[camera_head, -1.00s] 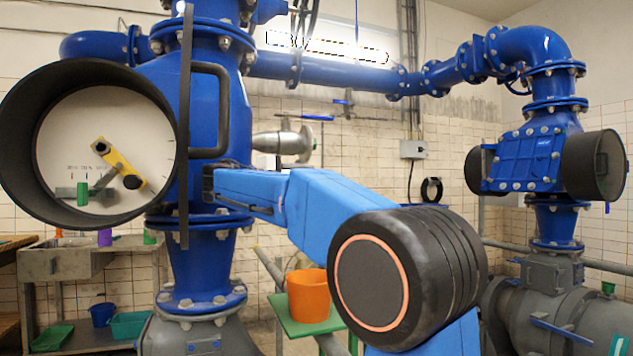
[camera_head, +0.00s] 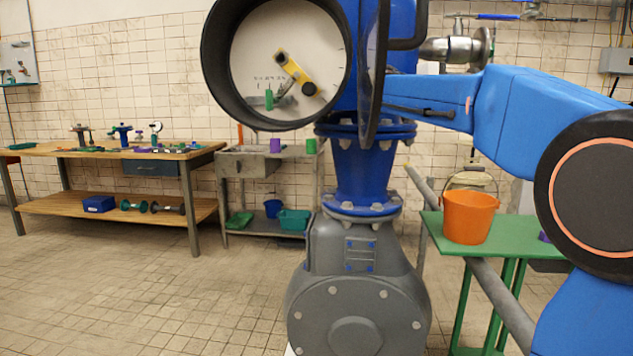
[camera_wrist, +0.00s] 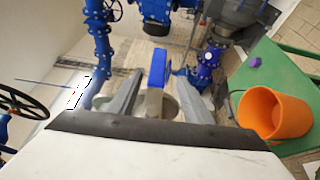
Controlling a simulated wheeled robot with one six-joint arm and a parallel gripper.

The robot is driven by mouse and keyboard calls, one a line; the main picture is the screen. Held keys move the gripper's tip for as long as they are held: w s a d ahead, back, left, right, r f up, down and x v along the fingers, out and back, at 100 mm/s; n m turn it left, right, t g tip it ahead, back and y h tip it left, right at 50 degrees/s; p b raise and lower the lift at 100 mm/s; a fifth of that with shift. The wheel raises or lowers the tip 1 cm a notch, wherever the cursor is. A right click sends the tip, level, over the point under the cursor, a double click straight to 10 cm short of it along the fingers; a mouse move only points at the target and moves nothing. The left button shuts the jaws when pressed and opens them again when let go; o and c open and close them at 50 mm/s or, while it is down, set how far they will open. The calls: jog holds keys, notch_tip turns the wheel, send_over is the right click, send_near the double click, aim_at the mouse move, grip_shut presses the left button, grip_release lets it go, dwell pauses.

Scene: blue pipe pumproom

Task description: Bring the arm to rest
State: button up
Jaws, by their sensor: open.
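My arm (camera_head: 530,105) reaches from the lower right across the head view toward the blue pipe, its end link passing close to the dark gauge lid. My gripper is not clearly visible in the head view. In the wrist view my gripper (camera_wrist: 158,88) has two grey fingers spread apart. A blue bar-like piece (camera_wrist: 156,72) shows between the fingers, with a pale round shape behind it. I cannot tell whether the bar touches a finger or how far off it is.
A round gauge (camera_head: 290,55) on the blue pipe (camera_head: 358,165) stands close by the arm. An orange bucket (camera_head: 468,217) sits on a green table (camera_head: 515,236) below the arm. A workbench (camera_head: 110,150) stands back left. The tiled floor (camera_head: 150,285) at left is clear.

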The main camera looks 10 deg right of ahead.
jog(key=s+f+n+t+y, duration=0.1)
jog(key=s+f+y, duration=0.3)
jog(key=s+f, duration=0.5)
jog(key=s+a+f+m+y, duration=0.1)
jog(key=s+a+f+y, duration=0.3)
jog(key=f, duration=0.9)
jog(key=s+a+f+t+y, duration=0.1)
jog(key=s+a+f+y, duration=0.4)
jog(key=s+a+f, duration=0.4)
jog(key=s+a+f+m+y, duration=0.1)
jog(key=s+a+f+y, duration=0.4)
jog(key=s+f, duration=0.6)
notch_tip(320, 180, down, 7)
jog(key=shift+s+a+f+m+t, duration=0.2)
jog(key=shift+s+a+m+t, duration=0.15)
jog(key=shift+a, duration=0.6)
